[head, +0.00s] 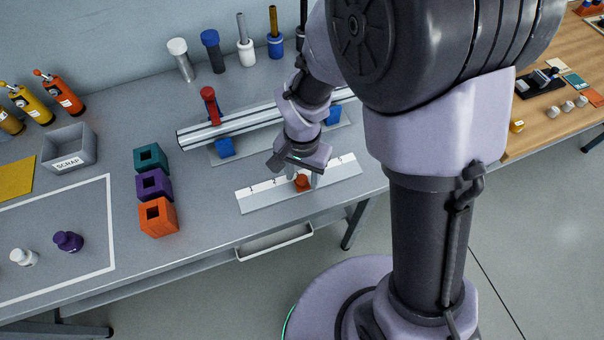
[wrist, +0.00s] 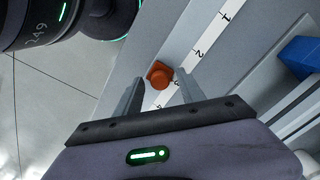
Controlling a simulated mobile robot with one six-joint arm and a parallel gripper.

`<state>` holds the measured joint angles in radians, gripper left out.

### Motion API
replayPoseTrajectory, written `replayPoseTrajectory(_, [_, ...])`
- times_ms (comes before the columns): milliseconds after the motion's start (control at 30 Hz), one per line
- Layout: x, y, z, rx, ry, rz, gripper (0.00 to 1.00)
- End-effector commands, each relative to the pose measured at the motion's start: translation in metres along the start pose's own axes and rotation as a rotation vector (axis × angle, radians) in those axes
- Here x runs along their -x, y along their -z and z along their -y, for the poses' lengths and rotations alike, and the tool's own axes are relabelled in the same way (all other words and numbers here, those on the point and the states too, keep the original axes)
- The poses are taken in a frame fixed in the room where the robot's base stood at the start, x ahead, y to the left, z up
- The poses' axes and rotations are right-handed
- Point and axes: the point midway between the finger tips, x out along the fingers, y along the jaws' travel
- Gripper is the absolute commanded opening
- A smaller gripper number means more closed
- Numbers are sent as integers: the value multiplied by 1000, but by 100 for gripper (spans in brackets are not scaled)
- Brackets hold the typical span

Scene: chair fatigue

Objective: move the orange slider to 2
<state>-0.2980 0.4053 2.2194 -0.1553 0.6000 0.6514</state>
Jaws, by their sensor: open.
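The orange slider (head: 302,183) is a small knob on a pale rail (head: 260,200) with a numbered white strip, near the bench's front edge. In the wrist view the orange slider (wrist: 159,74) sits beside the mark 3 of the strip (wrist: 212,35); the 2 and the 1 lie farther up and right. My gripper (head: 302,178) is low over the rail and open. In the wrist view my gripper (wrist: 160,82) has one fingertip on each side of the slider, with gaps visible. Part of the 3 is hidden by a finger.
Behind the rail is a long metal track (head: 235,124) with a red clamp (head: 210,104) and blue blocks (head: 225,147). Teal, purple and orange (head: 158,218) boxes stand to the left. A drawer handle (head: 273,240) is below the front edge.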

Motion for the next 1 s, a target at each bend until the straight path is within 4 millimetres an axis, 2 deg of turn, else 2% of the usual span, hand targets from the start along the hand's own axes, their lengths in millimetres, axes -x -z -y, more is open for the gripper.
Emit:
replayPoseTrajectory(267, [-1, 0, 0, 0, 1, 0, 44])
replayPoseTrajectory(400, [-1, 0, 0, 0, 1, -1, 17])
replayPoseTrajectory(500, [-1, 0, 0, 0, 1, 0, 0])
replayPoseTrajectory(1000, [-1, 0, 0, -1, 1, 0, 0])
